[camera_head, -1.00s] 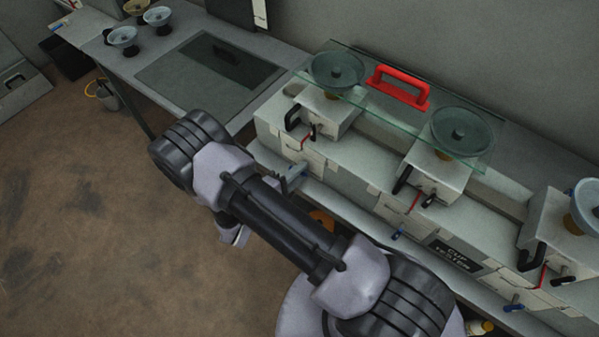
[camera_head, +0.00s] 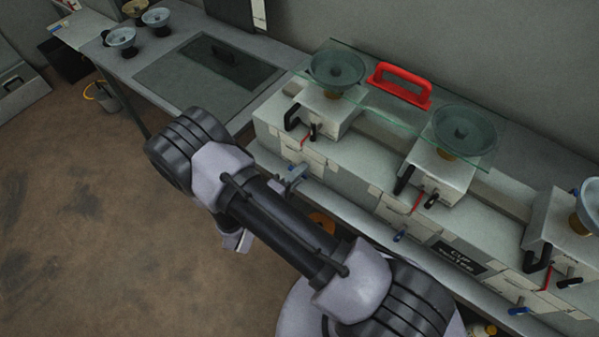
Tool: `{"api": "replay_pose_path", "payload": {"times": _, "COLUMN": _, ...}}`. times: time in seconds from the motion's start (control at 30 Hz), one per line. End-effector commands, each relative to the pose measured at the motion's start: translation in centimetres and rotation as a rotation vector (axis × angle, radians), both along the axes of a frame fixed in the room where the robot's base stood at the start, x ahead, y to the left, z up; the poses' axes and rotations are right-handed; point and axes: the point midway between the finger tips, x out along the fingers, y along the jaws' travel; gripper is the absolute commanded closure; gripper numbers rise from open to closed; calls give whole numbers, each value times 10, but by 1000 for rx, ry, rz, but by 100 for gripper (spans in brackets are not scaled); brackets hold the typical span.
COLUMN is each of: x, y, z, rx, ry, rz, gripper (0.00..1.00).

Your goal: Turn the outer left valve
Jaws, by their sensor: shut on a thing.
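The outer left valve (camera_head: 298,168) is a small blue handle low on the front of the left cup tester unit. My gripper (camera_head: 290,182) shows only in part, just past my grey and black arm, at the front of this unit. It is shut on the outer left valve. The arm hides most of the gripper, so the exact grip and the handle's angle are hard to tell. A black lever and a red-and-black lever (camera_head: 309,133) sit higher on the same unit.
Other blue valves sit on the middle unit (camera_head: 400,236) and the right unit (camera_head: 518,311). A glass shelf with a red handle (camera_head: 401,85) lies above the left and middle units. Open brown floor (camera_head: 90,220) lies to the left.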

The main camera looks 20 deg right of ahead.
Motion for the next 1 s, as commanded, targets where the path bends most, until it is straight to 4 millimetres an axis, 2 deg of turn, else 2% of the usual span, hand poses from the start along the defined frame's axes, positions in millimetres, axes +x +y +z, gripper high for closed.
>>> {"api": "replay_pose_path", "payload": {"times": 0.07, "x": 0, "y": 0, "z": 0, "rx": 1, "ry": 1, "rz": 0, "gripper": 100}}
{"api": "replay_pose_path", "payload": {"times": 0.1, "x": 0, "y": 0, "z": 0, "rx": 0, "ry": 1, "rz": 0, "gripper": 81}}
{"api": "replay_pose_path", "payload": {"times": 0.2, "x": 0, "y": 0, "z": 0, "rx": 0, "ry": 1, "rz": 0, "gripper": 63}}
{"api": "replay_pose_path", "payload": {"times": 0.5, "x": 0, "y": 1, "z": 0, "rx": 0, "ry": 0, "rz": 1, "gripper": 63}}
{"api": "replay_pose_path", "payload": {"times": 0.63, "x": -7, "y": 11, "z": 3, "rx": 0, "ry": 0, "rz": 3, "gripper": 63}}
{"api": "replay_pose_path", "payload": {"times": 0.77, "x": -24, "y": 37, "z": 10, "rx": 0, "ry": 1, "rz": 7, "gripper": 63}}
{"api": "replay_pose_path", "payload": {"times": 1.0, "x": -70, "y": 98, "z": 25, "rx": 2, "ry": -2, "rz": 8, "gripper": 63}}
